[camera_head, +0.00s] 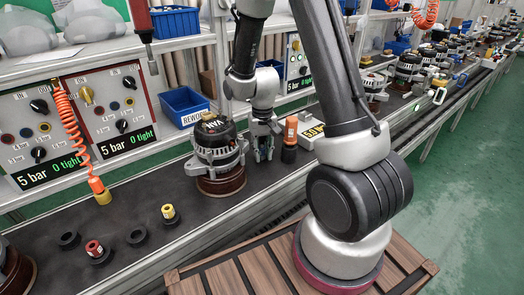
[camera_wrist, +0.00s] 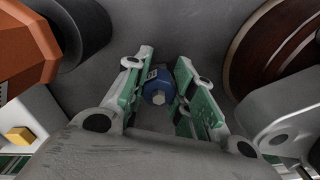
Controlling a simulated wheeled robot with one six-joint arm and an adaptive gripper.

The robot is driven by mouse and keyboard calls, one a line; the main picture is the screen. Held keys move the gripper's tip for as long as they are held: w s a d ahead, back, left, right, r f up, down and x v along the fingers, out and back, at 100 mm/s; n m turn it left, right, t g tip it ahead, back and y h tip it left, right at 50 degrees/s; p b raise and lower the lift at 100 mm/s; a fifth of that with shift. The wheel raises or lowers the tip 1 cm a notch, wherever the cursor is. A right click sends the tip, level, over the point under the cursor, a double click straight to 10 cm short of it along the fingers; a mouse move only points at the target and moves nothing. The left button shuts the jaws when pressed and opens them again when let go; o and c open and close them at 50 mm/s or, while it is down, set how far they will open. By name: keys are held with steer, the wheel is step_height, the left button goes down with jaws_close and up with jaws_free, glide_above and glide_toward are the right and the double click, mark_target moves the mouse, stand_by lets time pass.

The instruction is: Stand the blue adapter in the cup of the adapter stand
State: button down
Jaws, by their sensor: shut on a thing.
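My gripper (camera_head: 263,152) is low over the dark bench top, just right of the alternator. In the wrist view my gripper (camera_wrist: 165,90) has its green-padded fingers on either side of the blue adapter (camera_wrist: 157,86), shut on it. The adapter's pale square tip points toward the camera. In the head view I cannot make out the adapter between the fingers. The adapter stand shows as black cups at the front left: one holds a red adapter (camera_head: 94,248), one holds a yellow adapter (camera_head: 168,213). Two black cups, the left cup (camera_head: 69,240) and the right cup (camera_head: 138,238), look empty.
The alternator (camera_head: 218,150) on its brown round base (camera_head: 221,186) stands close left of my gripper. An orange-topped tool (camera_head: 290,130) in a black holder stands close right. An orange tool (camera_head: 99,190) hangs on a coiled hose above the bench. Blue bins (camera_head: 184,105) stand behind.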

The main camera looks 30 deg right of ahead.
steer(key=c, duration=1.2)
jaws_free()
